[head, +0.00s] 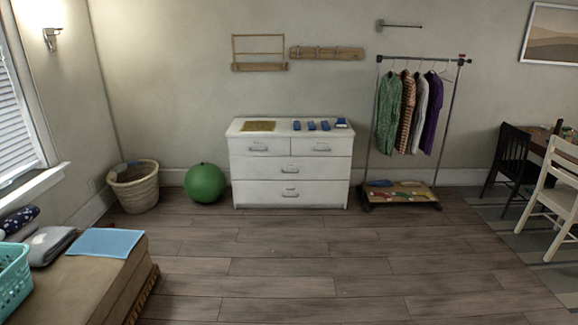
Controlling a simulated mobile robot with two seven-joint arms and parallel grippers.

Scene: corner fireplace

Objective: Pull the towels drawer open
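A white dresser (291,180) stands against the far wall, across the floor from me. It has two small drawers side by side at the top, a left one (259,147) and a right one (320,147). Below them are two wide drawers, a middle one (291,167) and a bottom one (290,193). I see no readable label showing which is the towels drawer. Neither of my grippers is in view.
A wooden floor (300,260) lies clear before the dresser. A green ball (205,183) and wicker basket (134,187) stand left of it, a clothes rack (412,130) right. A low bench (85,280) with folded cloths and a teal basket (12,283) fills the near left. Chairs (550,190) stand right.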

